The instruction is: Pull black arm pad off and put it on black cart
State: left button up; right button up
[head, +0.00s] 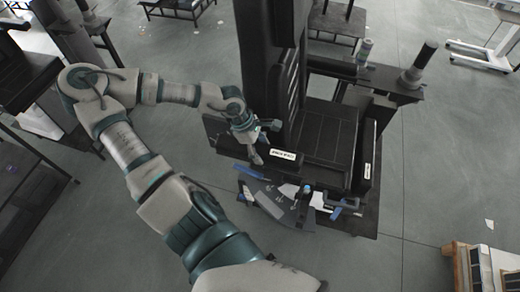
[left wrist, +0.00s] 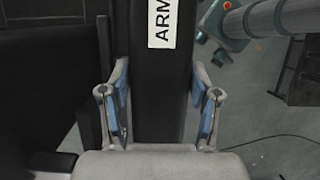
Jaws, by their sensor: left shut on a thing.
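The black arm pad (head: 232,140) is a long dark bar with a white label, at the front left of a black seat-like unit (head: 325,135). My left gripper (head: 266,141) is at the pad beside its label. In the left wrist view the pad (left wrist: 160,112) runs between the two blue-lined fingers of my left gripper (left wrist: 161,70), which is shut on it. I cannot tell whether the pad is still attached to the unit. A dark shelved frame (head: 28,182) at the left edge may be the black cart. My right gripper is not in view.
A tall black column (head: 268,60) rises just behind the pad. A grey fan-shaped tray (head: 283,203) with small blue and white items lies just below it. A wooden crate (head: 487,268) stands at the lower right.

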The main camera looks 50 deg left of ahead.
aim_at(264, 150)
pick_arm(q)
jog(key=shift+r+p, duration=0.9)
jog(key=shift+r, duration=0.65)
jog(key=shift+f, duration=0.1)
